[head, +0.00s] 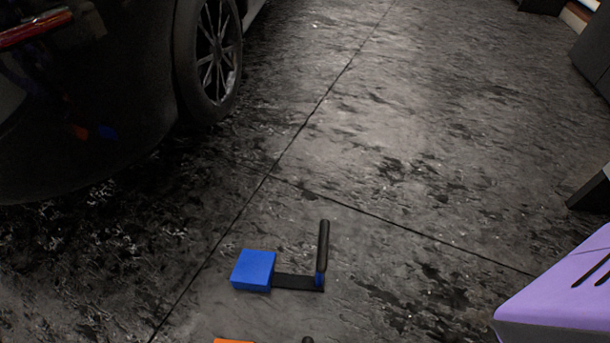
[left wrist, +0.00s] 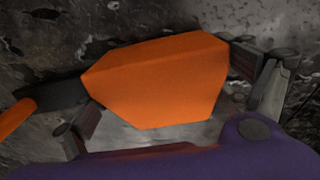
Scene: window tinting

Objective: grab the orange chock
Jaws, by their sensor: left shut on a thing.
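The orange chock (left wrist: 160,80) fills the middle of the left wrist view, with a dark connecting part and another orange piece at the left edge. My left gripper (left wrist: 168,92) has one finger on each side of the chock and is shut on it. In the head view only a sliver of the orange chock (head: 234,340) shows at the bottom edge; the rest is cut off. My left gripper is outside the head view. My right gripper is in neither view.
A blue chock (head: 253,269) with a black bar and upright handle lies on the dark, scuffed floor. A black car (head: 90,110) with its wheel (head: 212,60) stands at upper left. The floor at centre right is clear. Dark objects (head: 592,50) stand at the right edge.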

